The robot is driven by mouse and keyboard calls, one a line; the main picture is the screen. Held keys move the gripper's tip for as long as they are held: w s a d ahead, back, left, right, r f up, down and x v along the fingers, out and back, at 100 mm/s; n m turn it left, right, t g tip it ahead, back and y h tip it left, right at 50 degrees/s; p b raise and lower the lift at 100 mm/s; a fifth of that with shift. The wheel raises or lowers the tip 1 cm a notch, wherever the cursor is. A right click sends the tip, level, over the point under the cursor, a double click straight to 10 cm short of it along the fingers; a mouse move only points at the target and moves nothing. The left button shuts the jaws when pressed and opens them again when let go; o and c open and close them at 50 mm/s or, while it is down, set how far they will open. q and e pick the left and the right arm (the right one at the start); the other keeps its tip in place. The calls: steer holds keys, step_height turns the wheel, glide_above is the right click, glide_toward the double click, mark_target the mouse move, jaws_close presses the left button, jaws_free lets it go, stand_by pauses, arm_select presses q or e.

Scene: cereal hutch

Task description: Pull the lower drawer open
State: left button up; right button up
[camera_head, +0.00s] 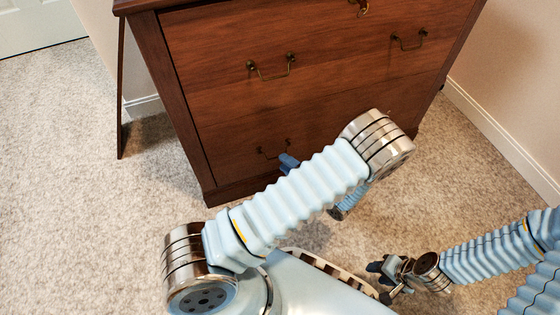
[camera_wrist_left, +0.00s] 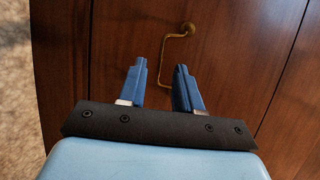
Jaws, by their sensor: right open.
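The lower drawer (camera_head: 235,135) of the brown wooden cabinet looks shut, its front flush. Its brass handle (camera_head: 268,154) shows partly beside my left gripper (camera_head: 289,163), whose blue finger is at the handle's right end; my arm hides the rest. In the left wrist view my left gripper (camera_wrist_left: 162,82) is open, its two blue fingers apart. The brass handle (camera_wrist_left: 162,62) appears in the gap between them, with its lower end behind the right finger. I cannot tell whether they touch. My right gripper (camera_head: 388,276) is open and empty, low over the carpet at the lower right.
The upper drawer (camera_head: 330,60) has two brass handles (camera_head: 272,70) and is shut. A thin dark panel (camera_head: 120,90) stands at the cabinet's left side. Walls with white baseboards (camera_head: 500,135) run to the right and behind. The carpet (camera_head: 75,200) is clear to the left.

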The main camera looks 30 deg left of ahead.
arm_select(q)
steer(key=shift+x, duration=1.65)
steer(key=shift+c, duration=0.3)
jaws_close()
